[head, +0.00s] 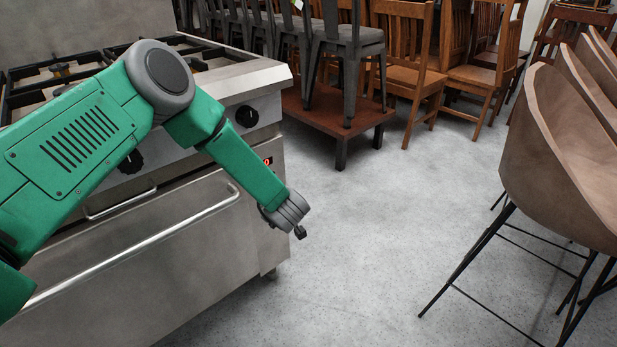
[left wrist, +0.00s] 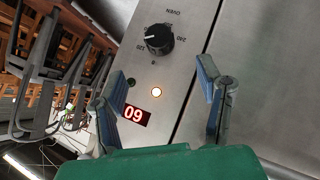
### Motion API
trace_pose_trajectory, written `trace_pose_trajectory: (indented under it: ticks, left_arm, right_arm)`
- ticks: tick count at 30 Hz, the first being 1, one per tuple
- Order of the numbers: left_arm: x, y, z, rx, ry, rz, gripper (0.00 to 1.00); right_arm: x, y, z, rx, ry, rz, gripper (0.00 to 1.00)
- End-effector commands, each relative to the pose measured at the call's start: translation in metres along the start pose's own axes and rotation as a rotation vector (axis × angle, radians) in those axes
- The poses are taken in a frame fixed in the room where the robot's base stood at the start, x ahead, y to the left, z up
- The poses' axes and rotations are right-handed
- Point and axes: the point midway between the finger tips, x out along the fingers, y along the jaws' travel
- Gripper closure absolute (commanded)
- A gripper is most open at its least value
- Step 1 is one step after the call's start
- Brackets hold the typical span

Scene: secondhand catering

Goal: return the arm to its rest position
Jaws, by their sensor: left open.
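My left arm is green with grey joints and reaches in from the left in the head view, in front of the stove. Its gripper (head: 299,229) is at the front right corner of the stove, seen small and pointing down and to the right. In the left wrist view the two fingers of the left gripper (left wrist: 165,100) are spread wide with nothing between them. My right gripper is not in view.
The steel stove (head: 200,235) with its door handle (head: 140,252) stands close to the arm. Brown shell chairs (head: 560,150) stand at the right. Wooden chairs (head: 410,75) and grey metal stools on a low brown table (head: 335,115) are behind. The grey floor (head: 400,220) between is clear.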

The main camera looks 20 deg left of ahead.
Motion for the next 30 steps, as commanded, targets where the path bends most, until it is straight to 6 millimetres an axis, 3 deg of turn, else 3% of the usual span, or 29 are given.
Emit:
trace_pose_trajectory:
  ticks: [5, 8, 10, 14, 17, 21, 24, 27, 30]
  left_arm:
    - [-0.003, -0.001, 0.003, 0.015, -0.008, 0.004, 0.4]
    - [-0.018, -0.01, 0.019, 0.11, -0.058, 0.029, 0.4]
    - [-0.041, -0.026, 0.04, 0.24, -0.13, 0.062, 0.4]
    - [-0.102, -0.083, 0.079, 0.567, -0.327, 0.122, 0.4]
    - [-0.153, -0.14, 0.09, 0.808, -0.489, 0.139, 0.4]
    - [-0.22, -0.213, 0.08, 1.077, -0.697, 0.126, 0.4]
    - [-0.257, -0.252, 0.063, 1.208, -0.81, 0.104, 0.4]
    - [-0.282, -0.276, 0.05, 1.289, -0.887, 0.085, 0.4]
    - [-0.295, -0.289, 0.042, 1.331, -0.928, 0.073, 0.4]
  right_arm:
    - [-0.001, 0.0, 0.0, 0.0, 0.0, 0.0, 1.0]
    - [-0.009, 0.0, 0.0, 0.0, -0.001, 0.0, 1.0]
    - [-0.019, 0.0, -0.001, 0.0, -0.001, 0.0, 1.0]
    - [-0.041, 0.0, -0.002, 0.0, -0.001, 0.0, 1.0]
    - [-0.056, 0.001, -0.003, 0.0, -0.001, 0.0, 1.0]
    - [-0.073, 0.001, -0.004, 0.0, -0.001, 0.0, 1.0]
    - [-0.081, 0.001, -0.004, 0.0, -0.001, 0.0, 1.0]
    - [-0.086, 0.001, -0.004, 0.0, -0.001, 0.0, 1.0]
    - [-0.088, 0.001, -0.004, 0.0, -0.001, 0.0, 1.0]
